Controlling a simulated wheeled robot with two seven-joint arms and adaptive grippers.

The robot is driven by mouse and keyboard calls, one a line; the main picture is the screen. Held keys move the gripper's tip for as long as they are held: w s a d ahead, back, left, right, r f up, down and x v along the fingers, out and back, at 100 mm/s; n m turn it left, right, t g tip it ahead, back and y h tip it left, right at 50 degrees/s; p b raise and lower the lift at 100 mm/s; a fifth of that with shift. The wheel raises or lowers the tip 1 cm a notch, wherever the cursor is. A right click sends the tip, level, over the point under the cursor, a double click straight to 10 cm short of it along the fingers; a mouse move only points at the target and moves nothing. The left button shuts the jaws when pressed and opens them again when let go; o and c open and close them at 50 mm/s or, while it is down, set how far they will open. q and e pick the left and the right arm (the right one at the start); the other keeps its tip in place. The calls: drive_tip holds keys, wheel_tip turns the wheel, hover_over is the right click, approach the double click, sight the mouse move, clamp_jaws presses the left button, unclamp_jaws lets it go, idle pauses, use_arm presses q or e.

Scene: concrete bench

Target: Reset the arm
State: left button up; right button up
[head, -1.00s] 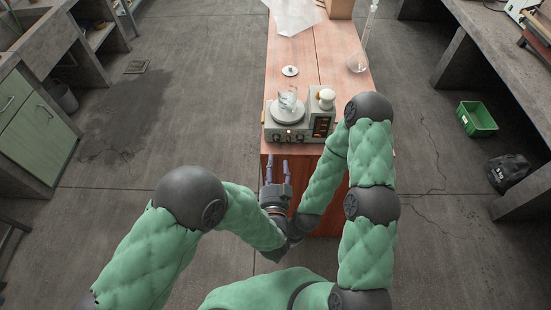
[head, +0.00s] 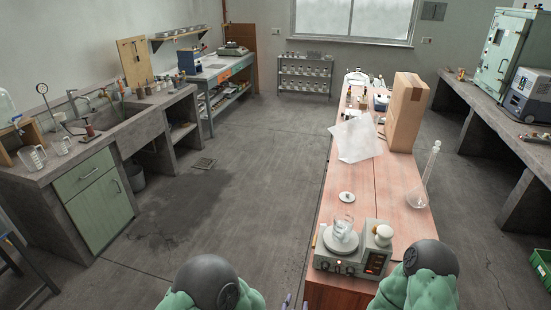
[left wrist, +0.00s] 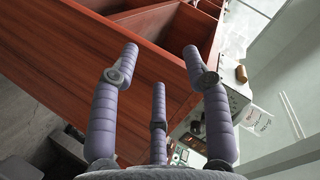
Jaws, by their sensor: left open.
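My left gripper shows in the left wrist view (left wrist: 159,62) with its purple-grey padded fingers spread apart and nothing between them. In the head view only the fingertips of my left gripper (head: 295,302) show at the bottom edge, just left of the near end of the wooden bench (head: 385,205). In the left wrist view the reddish wooden bench (left wrist: 60,55) with open compartments lies beyond the fingers. My right gripper is out of view; only the rounded dark joint and green padding of that arm show at the lower right of the head view.
A hotplate device (head: 335,263) with a glass beaker (head: 343,228) stands at the bench's near end. Open floor lies left of the bench.

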use_arm(q)
drive_tip(key=s+a+f+n+g, duration=0.6)
drive_tip(key=a+f+n+g, duration=0.15)
drive_tip(key=a+f, duration=0.45)
drive_tip(key=s+a+f+n+g, duration=0.2)
drive_tip(key=s+n, duration=0.1)
drive_tip(key=s, duration=0.3)
drive_tip(key=s+a+f+n+g, duration=0.2)
drive_tip(key=s+n, duration=0.1)
drive_tip(key=s, duration=0.2)
drive_tip(key=shift+s+f+g, duration=0.35)
drive_tip(key=shift+n, duration=0.25)
idle(0.9)
